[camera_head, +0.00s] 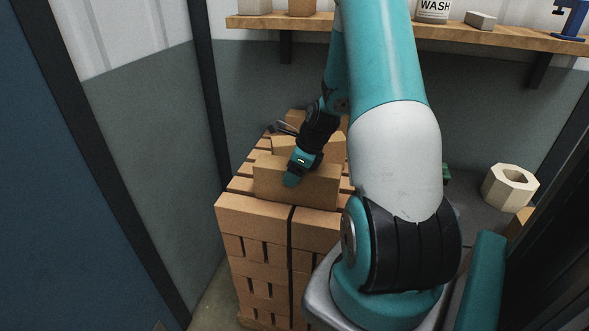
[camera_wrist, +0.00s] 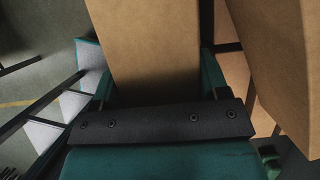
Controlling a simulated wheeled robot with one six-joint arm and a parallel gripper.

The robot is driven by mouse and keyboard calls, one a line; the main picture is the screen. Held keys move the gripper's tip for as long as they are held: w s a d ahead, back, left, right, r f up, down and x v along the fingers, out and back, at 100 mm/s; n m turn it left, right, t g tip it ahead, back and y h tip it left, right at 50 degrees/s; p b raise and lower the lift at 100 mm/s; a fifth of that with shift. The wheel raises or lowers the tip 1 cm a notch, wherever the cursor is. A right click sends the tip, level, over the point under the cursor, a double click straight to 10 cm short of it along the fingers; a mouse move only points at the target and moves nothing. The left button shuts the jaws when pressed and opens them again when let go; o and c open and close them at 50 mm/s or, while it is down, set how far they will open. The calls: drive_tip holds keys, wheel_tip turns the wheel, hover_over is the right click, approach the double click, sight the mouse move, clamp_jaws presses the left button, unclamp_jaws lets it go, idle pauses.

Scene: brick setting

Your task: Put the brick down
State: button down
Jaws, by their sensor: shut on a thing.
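A tan brick (camera_head: 268,180) stands on edge at the top of the brick stack (camera_head: 252,215) in the head view. My gripper (camera_head: 291,180) is shut on it from above. In the wrist view the brick (camera_wrist: 150,45) fills the space between the two teal fingers (camera_wrist: 158,88). The brick is at or just above the top layer; I cannot tell whether its underside touches. Another brick (camera_wrist: 280,60) stands close to its right in the wrist view.
More bricks (camera_head: 283,146) stand behind on the stack. A wooden shelf (camera_head: 300,31) with a white WASH container (camera_head: 433,9) runs along the back wall. A pale hexagonal ring (camera_head: 510,187) lies at the right. A dark post (camera_head: 212,90) rises left of the stack.

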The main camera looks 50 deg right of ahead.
drive_tip(key=shift+c, duration=0.7)
unclamp_jaws()
drive_tip(key=v, duration=1.2)
drive_tip(key=shift+s+d, duration=0.1)
drive_tip(key=w+a+r+n+g+y, duration=0.1)
drive_tip(key=a+r+n, duration=0.3)
drive_tip(key=a+n, duration=0.75)
drive_tip(key=w+a+r+n+g+y, duration=0.1)
drive_tip(key=a+r+n, duration=0.2)
drive_tip(key=a+n, duration=0.8)
drive_tip(key=s+a+r+n+g, duration=0.1)
drive_tip(key=s+a+n, duration=0.5)
drive_tip(key=a+n, duration=0.2)
drive_tip(key=s+a+r+n+g, duration=0.1)
drive_tip(key=s+a+r+n, duration=0.1)
drive_tip(key=s+a+n, duration=0.5)
drive_tip(key=a+n, duration=0.1)
drive_tip(key=a, duration=0.1)
drive_tip(key=shift+a+r+y, duration=0.15)
drive_tip(key=shift+a+y, duration=0.15)
